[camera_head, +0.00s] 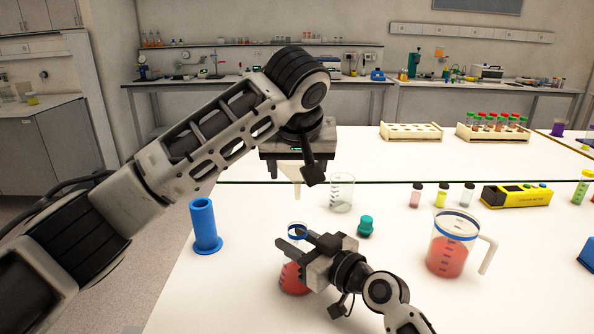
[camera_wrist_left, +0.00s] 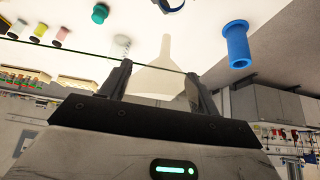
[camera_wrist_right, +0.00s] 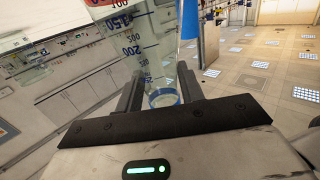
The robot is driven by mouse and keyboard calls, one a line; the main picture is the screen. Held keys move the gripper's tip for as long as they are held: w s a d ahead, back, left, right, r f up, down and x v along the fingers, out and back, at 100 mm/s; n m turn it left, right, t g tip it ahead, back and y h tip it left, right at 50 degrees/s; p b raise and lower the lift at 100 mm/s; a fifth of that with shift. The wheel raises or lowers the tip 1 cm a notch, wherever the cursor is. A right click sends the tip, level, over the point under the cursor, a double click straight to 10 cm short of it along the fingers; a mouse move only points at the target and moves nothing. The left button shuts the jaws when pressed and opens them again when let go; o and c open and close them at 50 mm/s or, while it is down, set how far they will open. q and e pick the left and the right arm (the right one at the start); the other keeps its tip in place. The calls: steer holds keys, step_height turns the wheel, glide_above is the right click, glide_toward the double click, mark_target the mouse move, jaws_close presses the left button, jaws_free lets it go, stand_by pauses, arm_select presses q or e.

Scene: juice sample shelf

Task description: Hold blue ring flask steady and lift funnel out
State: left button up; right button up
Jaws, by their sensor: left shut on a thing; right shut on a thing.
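The blue ring flask (camera_head: 295,279) stands on the white bench with red liquid in its lower part. My right gripper (camera_head: 293,239) is shut around its neck, just below the blue-ringed mouth. The flask's marked wall (camera_wrist_right: 135,42) and blue ring (camera_wrist_right: 163,97) also show between the fingers in the right wrist view. My left gripper (camera_head: 291,170) is shut on the pale funnel (camera_head: 290,177), above the flask. The funnel (camera_wrist_left: 160,78) points its stem toward the bench in the left wrist view. Its tip appears clear of the flask mouth. The fingers partly hide the flask neck.
A blue cylinder (camera_head: 206,227) stands left of the flask. An empty beaker (camera_head: 342,193) and a teal stopper (camera_head: 366,226) are behind and right. A jug of red liquid (camera_head: 449,246) stands at right. Small vials (camera_head: 441,195) and a yellow device (camera_head: 516,195) are farther back.

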steer(key=o, duration=1.2)
steer(key=shift+d, duration=0.1)
